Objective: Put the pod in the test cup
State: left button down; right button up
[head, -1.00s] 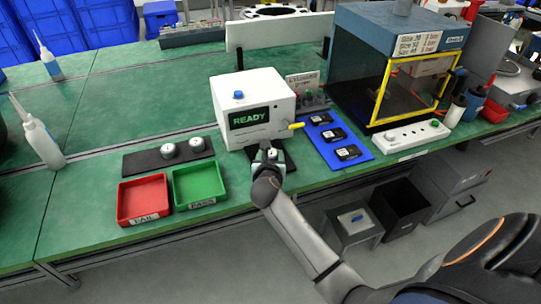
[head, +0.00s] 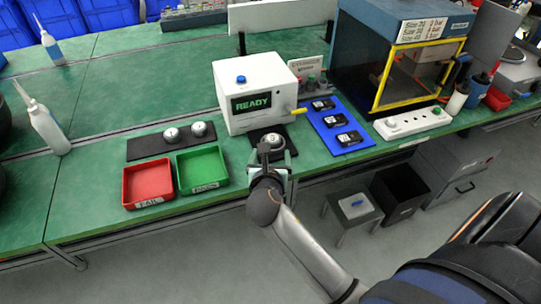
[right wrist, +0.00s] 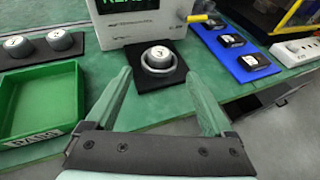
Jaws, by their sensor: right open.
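A silver pod with a pale marked top (right wrist: 158,54) sits upright in the test cup (right wrist: 146,68), whose grey ring shows around its lower part. They stand on a small black mat in front of the white tester, and the pod also shows in the head view (head: 272,139). My right gripper (right wrist: 158,74) is open and empty, its fingers pointing toward the cup from the near side, apart from the pod. In the head view my right gripper (head: 273,156) is at the bench's front edge. My left gripper is not in view.
The white tester (head: 256,92) reads READY and has a yellow lever. Two more pods (head: 170,134) (head: 199,129) stand on a black strip. A red FAIL tray (head: 148,182) and green PASS tray (head: 203,168) lie left. A blue mat (head: 325,117) holds black modules.

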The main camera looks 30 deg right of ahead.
jog(key=s+a+f+m+y, duration=0.5)
jog(key=s+f+m, duration=0.4)
jog(key=m, duration=0.4)
jog(key=s+a+f+m+g+y, duration=0.1)
jog(key=s+a+f+m+y, duration=0.4)
jog(key=s+f+m, duration=0.5)
jog(key=a+m, duration=0.1)
jog(key=m, duration=0.2)
jog(key=shift+s+a+m+g, duration=0.2)
jog(key=shift+m+g, duration=0.1)
jog(key=shift+m, duration=0.1)
